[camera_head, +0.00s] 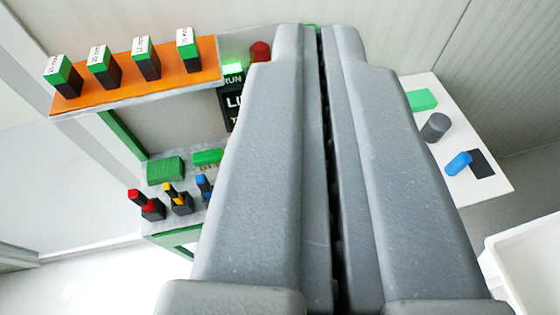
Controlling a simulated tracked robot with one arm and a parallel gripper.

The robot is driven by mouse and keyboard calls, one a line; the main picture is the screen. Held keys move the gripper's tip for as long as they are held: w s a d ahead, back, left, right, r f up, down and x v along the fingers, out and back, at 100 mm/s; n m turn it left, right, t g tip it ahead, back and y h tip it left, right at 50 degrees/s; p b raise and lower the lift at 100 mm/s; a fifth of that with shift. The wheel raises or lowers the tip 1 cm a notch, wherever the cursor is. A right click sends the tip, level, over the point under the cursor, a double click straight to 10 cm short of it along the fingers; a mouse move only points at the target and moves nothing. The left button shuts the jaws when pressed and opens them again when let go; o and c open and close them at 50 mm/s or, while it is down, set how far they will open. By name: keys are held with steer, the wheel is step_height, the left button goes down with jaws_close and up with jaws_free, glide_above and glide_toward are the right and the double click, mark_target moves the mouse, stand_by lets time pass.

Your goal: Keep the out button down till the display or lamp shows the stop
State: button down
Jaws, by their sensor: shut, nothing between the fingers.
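My gripper (318,32) is shut and empty, and fills the middle of the camera view, pointing away. A black display (229,100) is partly hidden behind its left finger; I can read "RUN" and the start of a line "LI", the rest is covered. A bright green lit patch (232,68) sits just above the display. A red round-topped part (260,51) stands left of the fingertips. A green sliver (312,26) shows at the fingertips. I cannot tell which part is the out button, or whether the fingertips touch it.
An orange shelf (140,82) carries several green-and-black labelled blocks. Below it, a grey ledge holds green blocks (165,169) and red, yellow and blue-handled parts (150,205). Right, a white panel (490,130) carries green, grey and blue parts. A white bin (525,262) is lower right.

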steer(key=shift+d, duration=0.2)
steer(key=w+a+f+m+g+p, duration=0.3)
steer(key=w+f+m+p, duration=0.1)
steer(key=w+f, duration=1.2)
steer(key=w+d+f+m+g+p, duration=0.1)
steer(key=w+f+m+p, duration=0.1)
steer(key=f, duration=0.9)
steer(key=w+d+f+m+g+h+p, duration=0.1)
steer(key=w+f+m, duration=0.3)
steer(key=f, duration=0.7)
steer(key=shift+w+d+f+g+p, duration=0.15)
steer(key=shift+w+f+g+p, duration=0.15)
steer(key=shift+w+g+p, duration=0.5)
steer(key=shift+w+f+b, duration=0.1)
steer(key=shift+f+b, duration=0.05)
steer(key=shift+b, duration=0.2)
step_height(320, 180, down, 9)
steer(key=b, duration=0.7)
steer(key=shift+r, duration=0.2)
